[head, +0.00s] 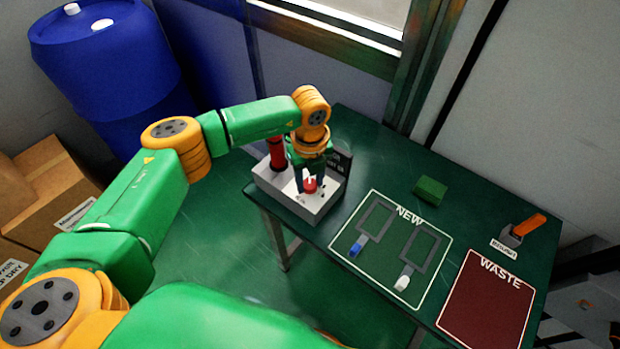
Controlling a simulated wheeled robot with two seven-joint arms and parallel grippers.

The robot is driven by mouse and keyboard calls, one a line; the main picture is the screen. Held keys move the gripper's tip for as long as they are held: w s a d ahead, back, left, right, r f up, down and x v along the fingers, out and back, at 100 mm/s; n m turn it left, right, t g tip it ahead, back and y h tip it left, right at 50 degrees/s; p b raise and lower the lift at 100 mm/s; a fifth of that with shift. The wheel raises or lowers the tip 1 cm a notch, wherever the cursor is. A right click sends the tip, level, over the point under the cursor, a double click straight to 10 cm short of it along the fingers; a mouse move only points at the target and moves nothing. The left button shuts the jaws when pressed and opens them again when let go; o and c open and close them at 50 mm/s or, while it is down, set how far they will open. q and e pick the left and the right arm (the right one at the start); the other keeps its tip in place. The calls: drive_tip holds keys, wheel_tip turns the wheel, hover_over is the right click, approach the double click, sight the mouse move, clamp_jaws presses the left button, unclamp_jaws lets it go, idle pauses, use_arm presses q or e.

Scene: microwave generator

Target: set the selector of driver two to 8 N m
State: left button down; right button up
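A light grey box-shaped unit (303,209) stands at the left end of the green table. A red upright cylinder (277,153) stands at its back left, and a small red knob-like part (310,186) is on its top. My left gripper (310,184) points down over the unit, with its dark fingers on either side of the red part. I cannot tell whether they touch it. A dark sign (340,161) behind is partly hidden by the gripper, its text unreadable. Neither a driver number nor a torque scale can be read. My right gripper is not in view.
On the green table (385,165) are a NEW area (408,216) with two grey outlined frames, blue (355,250) and white (402,283) pieces, a green block (431,189), an orange-handled tool (527,226) in a holder, and a red WASTE area (487,306).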

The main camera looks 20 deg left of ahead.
use_arm(q)
drive_tip(key=shift+f+m+b, duration=0.15)
drive_tip(key=shift+m+b, duration=0.8)
drive_tip(key=shift+m, duration=0.25)
drive_tip(key=m+b, duration=0.1)
drive_tip(key=m, duration=0.1)
drive_tip(key=shift+m+b, duration=0.3)
drive_tip(key=shift+b, duration=0.1)
drive_tip(key=m+b, duration=0.2)
drive_tip(key=m, duration=0.1)
drive_tip(key=shift+m, duration=0.3)
drive_tip(key=m+b, duration=0.2)
drive_tip(key=m, duration=0.1)
drive_tip(key=shift+a+m, duration=0.1)
drive_tip(key=shift+m, duration=0.3)
drive_tip(key=m+b, duration=0.2)
drive_tip(key=m, duration=0.5)
drive_tip(key=m+b, duration=0.1)
drive_tip(key=m, duration=0.3)
drive_tip(key=shift+w+r, duration=0.1)
drive_tip(key=shift+r, duration=0.15)
drive_tip(key=shift+m, duration=0.3)
